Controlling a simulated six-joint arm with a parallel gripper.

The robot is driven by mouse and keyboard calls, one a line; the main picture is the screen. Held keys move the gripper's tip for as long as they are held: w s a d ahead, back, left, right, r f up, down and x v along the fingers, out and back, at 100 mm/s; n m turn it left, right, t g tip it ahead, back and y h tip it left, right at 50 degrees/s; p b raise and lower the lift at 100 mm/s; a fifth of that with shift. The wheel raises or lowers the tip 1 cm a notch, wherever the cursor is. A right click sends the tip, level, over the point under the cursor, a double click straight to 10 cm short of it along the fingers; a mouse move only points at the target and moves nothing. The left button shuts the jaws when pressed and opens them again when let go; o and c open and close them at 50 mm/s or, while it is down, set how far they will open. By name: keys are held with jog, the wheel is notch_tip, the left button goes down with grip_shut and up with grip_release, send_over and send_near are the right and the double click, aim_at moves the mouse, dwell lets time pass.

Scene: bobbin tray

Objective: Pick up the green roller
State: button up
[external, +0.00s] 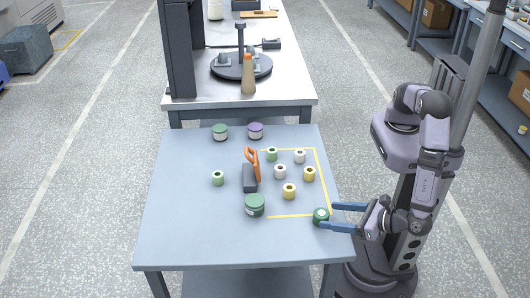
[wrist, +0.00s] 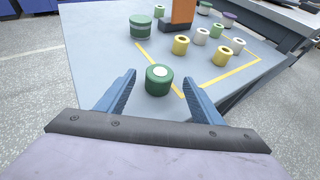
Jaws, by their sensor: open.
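A dark green roller (external: 321,216) with a pale round top stands upright at the table's right front corner. In the wrist view the green roller (wrist: 158,80) sits between my two blue fingers, slightly beyond the tips. My gripper (external: 338,216) is open and empty, reaching in from the right with a finger on each side of the roller; it also shows in the wrist view (wrist: 162,86). A gap shows between roller and fingers in the wrist view. Another green container (external: 255,206) stands left of it, and a green-lidded one (external: 220,132) stands at the back.
Several yellow, white and pale green spools (external: 289,191) stand in or near a yellow tape outline (external: 318,180). An orange-handled tool (external: 252,165) stands mid-table. A purple-lidded container (external: 255,131) is at the back. The front left of the table (external: 190,235) is clear.

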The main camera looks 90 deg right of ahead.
aim_at(328, 215)
jog(key=shift+p+x, duration=0.75)
jog(key=shift+x, duration=1.7)
jog(key=shift+f, duration=0.1)
jog(key=c, duration=1.2)
